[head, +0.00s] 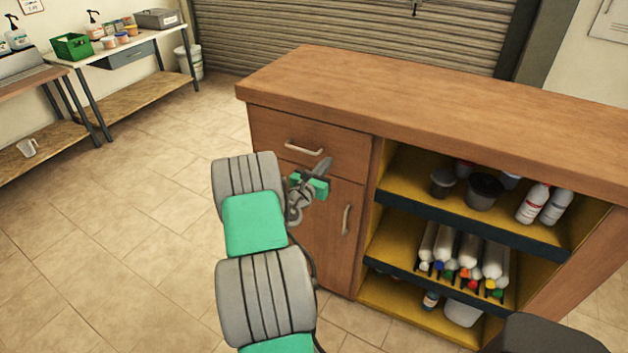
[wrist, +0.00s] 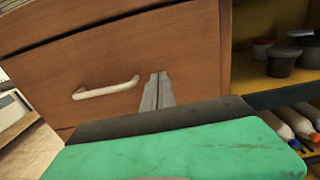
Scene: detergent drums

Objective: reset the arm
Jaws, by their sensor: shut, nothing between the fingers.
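My arm is stretched forward from the bottom of the head view toward the wooden cabinet. My gripper (head: 325,165) is shut and empty in front of the cabinet's left part, near the drawer (head: 277,139) and the door below it. In the wrist view the closed fingertips of my gripper (wrist: 159,78) stand just right of the drawer handle (wrist: 106,88). They appear apart from the handle. The drawer and the door look closed. Part of the door is hidden behind my arm.
The wooden cabinet (head: 440,95) has a bare top. Its open yellow shelves hold dark tubs (head: 484,191), white bottles (head: 533,204) and several white tubes (head: 443,245). A bench with a green crate (head: 72,46) stands at the far left. The tiled floor (head: 120,215) on the left is clear.

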